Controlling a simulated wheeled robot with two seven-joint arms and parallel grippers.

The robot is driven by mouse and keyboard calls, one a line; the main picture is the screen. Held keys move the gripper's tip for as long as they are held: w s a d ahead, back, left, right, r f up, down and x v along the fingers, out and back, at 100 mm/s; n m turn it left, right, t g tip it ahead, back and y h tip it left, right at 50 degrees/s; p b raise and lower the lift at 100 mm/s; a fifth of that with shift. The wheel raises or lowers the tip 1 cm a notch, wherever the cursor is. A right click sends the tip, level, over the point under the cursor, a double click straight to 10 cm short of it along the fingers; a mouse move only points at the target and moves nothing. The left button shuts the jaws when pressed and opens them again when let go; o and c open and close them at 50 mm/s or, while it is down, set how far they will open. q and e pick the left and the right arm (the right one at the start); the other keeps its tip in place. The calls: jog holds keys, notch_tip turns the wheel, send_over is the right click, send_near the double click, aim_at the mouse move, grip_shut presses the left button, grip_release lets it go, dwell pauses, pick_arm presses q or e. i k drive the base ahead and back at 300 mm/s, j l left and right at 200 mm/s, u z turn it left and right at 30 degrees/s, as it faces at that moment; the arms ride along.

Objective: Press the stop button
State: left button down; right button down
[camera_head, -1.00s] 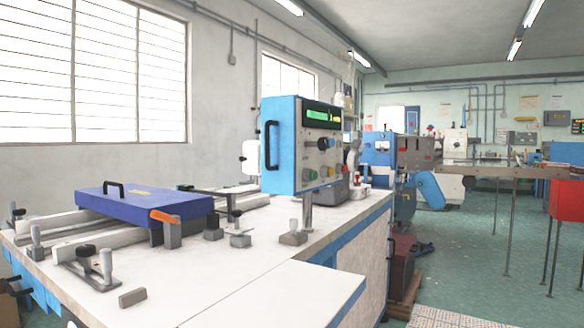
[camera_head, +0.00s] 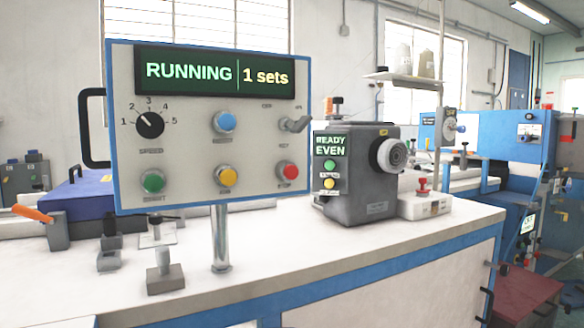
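The control panel (camera_head: 195,110) stands on a metal post (camera_head: 220,238) on the white worktop and faces me. Its display (camera_head: 215,72) reads "RUNNING" and "1 sets". The red button (camera_head: 288,171) at the panel's lower right has a small label below it that I cannot read clearly. A blue button (camera_head: 224,122), a black speed dial (camera_head: 149,124) and a grey toggle (camera_head: 297,124) sit above. Neither gripper is in view.
A grey machine (camera_head: 360,180) with a "READY EVEN" screen stands right of the panel. A white block with a red knob (camera_head: 423,186) is beside it. A blue fixture (camera_head: 85,205) and clamps lie at the left. The worktop's front edge (camera_head: 350,270) runs along the bottom.

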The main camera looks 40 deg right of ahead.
aim_at(291, 173)
jog(key=k+l+u, duration=0.2)
jog(key=l, duration=0.2)
jog(key=k+l+u, duration=0.15)
jog(key=l, duration=0.3)
jog(key=k+l+u, duration=0.2)
jog(key=l, duration=0.15)
